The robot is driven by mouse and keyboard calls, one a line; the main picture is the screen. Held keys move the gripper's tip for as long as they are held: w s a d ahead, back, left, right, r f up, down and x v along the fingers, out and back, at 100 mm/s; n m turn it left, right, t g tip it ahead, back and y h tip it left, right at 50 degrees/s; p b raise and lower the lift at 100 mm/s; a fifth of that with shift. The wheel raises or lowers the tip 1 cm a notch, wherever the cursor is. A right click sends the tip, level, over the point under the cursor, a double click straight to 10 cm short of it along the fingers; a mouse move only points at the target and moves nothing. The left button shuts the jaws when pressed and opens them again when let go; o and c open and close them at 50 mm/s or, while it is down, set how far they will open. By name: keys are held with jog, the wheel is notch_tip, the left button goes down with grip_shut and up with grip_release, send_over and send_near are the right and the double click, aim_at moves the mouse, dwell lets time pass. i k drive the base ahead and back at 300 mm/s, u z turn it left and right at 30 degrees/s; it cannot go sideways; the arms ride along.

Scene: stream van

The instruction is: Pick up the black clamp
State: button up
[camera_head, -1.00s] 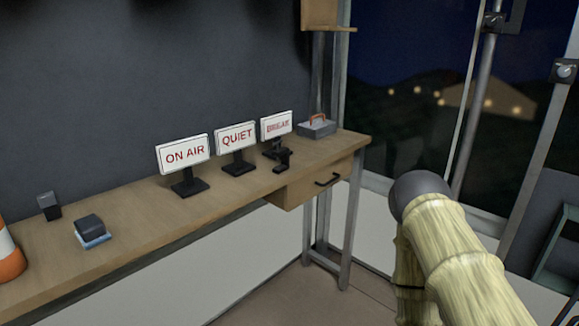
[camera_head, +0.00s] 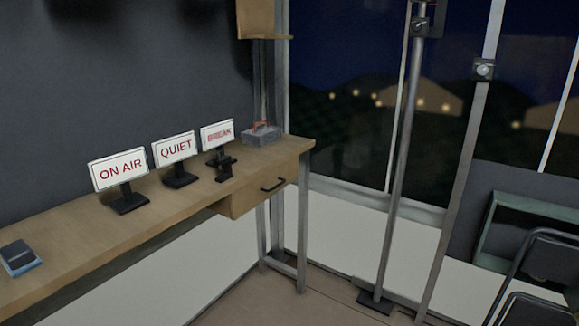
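A small black object (camera_head: 224,172) that looks like a clamp stands on the wooden workbench, just in front of the BREAK sign (camera_head: 217,134) and close to its dark foot. Its exact shape is too small to make out. A dark clamp-like fitting (camera_head: 421,27) also sits high on a metal pole at the right. My gripper is not in view.
The workbench (camera_head: 165,200) also holds the QUIET sign (camera_head: 175,150), the ON AIR sign (camera_head: 118,169), a grey toolbox (camera_head: 262,135) and a dark block on a blue pad (camera_head: 19,257). The pole (camera_head: 396,170) and black chairs (camera_head: 545,262) stand right. Floor shows below.

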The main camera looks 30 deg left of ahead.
aim_at(226, 160)
jog(key=z, duration=0.1)
jog(key=i, duration=0.8)
jog(key=u, duration=1.1)
